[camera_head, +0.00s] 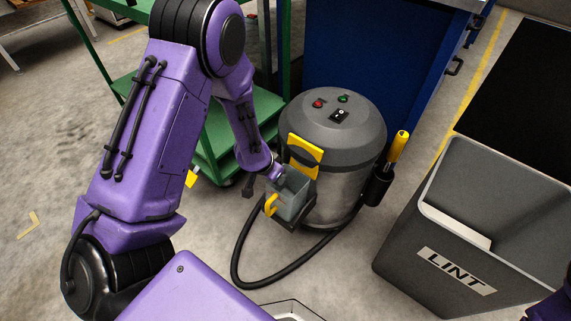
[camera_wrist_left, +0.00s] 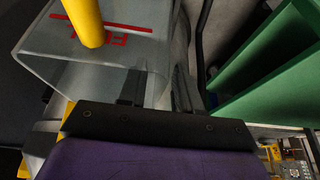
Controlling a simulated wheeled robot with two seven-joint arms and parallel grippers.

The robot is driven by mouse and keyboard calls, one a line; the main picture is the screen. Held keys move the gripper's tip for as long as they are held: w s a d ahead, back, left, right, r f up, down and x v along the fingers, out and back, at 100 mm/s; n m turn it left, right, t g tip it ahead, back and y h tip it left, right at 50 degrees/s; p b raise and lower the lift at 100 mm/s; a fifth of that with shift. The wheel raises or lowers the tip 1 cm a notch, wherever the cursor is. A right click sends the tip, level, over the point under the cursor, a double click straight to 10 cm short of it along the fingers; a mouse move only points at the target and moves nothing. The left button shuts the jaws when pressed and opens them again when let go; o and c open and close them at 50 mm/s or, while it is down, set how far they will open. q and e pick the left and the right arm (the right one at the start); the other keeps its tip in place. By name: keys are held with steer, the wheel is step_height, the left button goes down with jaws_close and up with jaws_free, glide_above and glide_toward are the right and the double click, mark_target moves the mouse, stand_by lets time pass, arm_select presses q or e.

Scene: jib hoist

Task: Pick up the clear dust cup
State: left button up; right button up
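The clear dust cup (camera_head: 292,196) is a grey see-through box with a yellow handle, at the front of the grey vacuum (camera_head: 335,150). It fills the upper left of the left wrist view (camera_wrist_left: 60,65), with red markings on it. My left gripper (camera_head: 277,181) is at the cup's upper edge, partly hidden by my wrist. In the left wrist view its two dark fingers (camera_wrist_left: 160,90) stand apart, with a cup wall seeming to pass between them. I cannot tell whether they touch the wall. My right gripper is out of view.
A grey LINT bin (camera_head: 455,270) stands at the right. A black hose (camera_head: 240,265) loops over the floor before the vacuum. A yellow-handled tool (camera_head: 398,148) hangs on its right side. A green cart (camera_head: 215,150) and blue cabinet (camera_head: 375,60) stand behind.

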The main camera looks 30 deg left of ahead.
arm_select(q)
jaws_close()
stand_by(1.3)
